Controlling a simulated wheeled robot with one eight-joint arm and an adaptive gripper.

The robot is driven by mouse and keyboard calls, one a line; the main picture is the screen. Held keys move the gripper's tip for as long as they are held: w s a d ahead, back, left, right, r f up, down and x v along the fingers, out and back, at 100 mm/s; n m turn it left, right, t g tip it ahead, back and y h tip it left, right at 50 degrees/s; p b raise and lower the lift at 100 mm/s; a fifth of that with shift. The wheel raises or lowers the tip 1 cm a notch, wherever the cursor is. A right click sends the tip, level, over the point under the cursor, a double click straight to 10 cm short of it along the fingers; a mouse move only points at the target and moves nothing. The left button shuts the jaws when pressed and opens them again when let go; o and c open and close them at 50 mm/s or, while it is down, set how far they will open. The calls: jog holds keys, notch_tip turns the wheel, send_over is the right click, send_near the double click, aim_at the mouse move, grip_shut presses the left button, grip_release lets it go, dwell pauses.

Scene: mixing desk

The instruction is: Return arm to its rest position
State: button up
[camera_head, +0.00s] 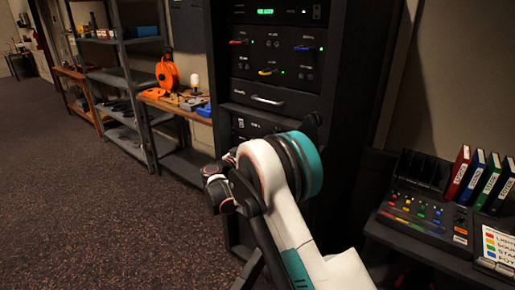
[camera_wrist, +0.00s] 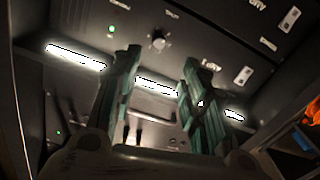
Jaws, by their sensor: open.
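My gripper (camera_wrist: 160,62) shows in the wrist view with its two dark green fingers apart and nothing between them. Beyond the fingers is the dark front of rack equipment, with a knob, switches and bright light strips. In the head view my white and teal arm is folded up in front of the tall black equipment rack (camera_head: 265,118). I cannot clearly make out the fingers there.
The mixing desk (camera_head: 425,215), with colored buttons and several upright binders (camera_head: 480,180), stands at right. Metal shelves (camera_head: 125,80) and a low shelf with an orange cable reel (camera_head: 169,73) line the wall at left. The carpeted floor (camera_head: 75,210) is clear at left.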

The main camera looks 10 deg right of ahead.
notch_tip(320, 180, up, 21)
jog(key=s+n+t+y, duration=0.2)
jog(key=n+t+y, duration=0.2)
jog(key=t+y, duration=0.2)
jog(key=s+a+r+n+y, duration=0.2)
jog(key=s+r+n+y, duration=0.2)
jog(key=s+r+y, duration=0.45)
jog(key=s+d+f+g, duration=0.3)
jog(key=s+f, duration=0.5)
jog(key=s, duration=0.6)
jog(key=s+d+f+m+g+h, duration=0.1)
jog(key=s+d+f+g, duration=0.3)
jog(key=s+f, duration=0.4)
jog(key=s+d+f+m+g+h, duration=0.1)
jog(key=s+d+f+g, duration=0.3)
jog(key=s, duration=1.6)
notch_tip(320, 180, down, 4)
jog(key=shift+s+d+r+g, duration=0.15)
jog(key=shift+s+g, duration=0.15)
jog(key=shift+g, duration=0.4)
jog(key=shift+h, duration=0.25)
